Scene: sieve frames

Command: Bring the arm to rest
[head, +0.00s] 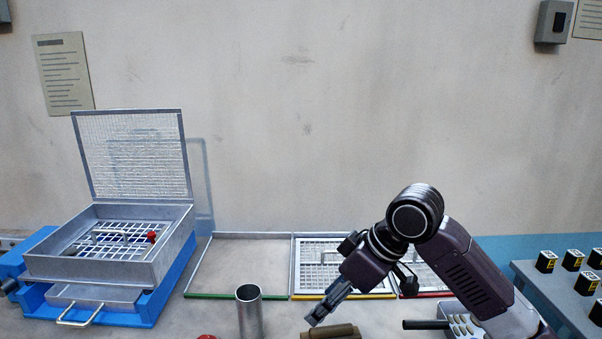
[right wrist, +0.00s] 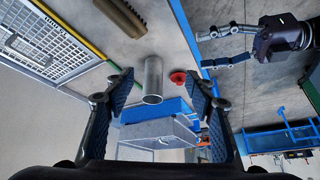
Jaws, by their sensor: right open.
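My right gripper (head: 318,316) hangs over the bench in the head view, pointing down and left, above a brown ridged block (head: 330,332). In the right wrist view its two fingers (right wrist: 158,78) are spread with nothing held between them. A metal cylinder (head: 249,312) stands to its left; in the right wrist view the cylinder (right wrist: 153,80) shows beyond the fingers. My left gripper (right wrist: 203,51) shows only in the right wrist view, at upper right, its fingers apart and empty.
A blue machine (head: 150,305) at left has a raised mesh lid (head: 132,155) and a grid frame inside. The green-edged bay (head: 240,296) is empty. Yellow-edged (head: 335,296) and red-edged bays hold grid frames.

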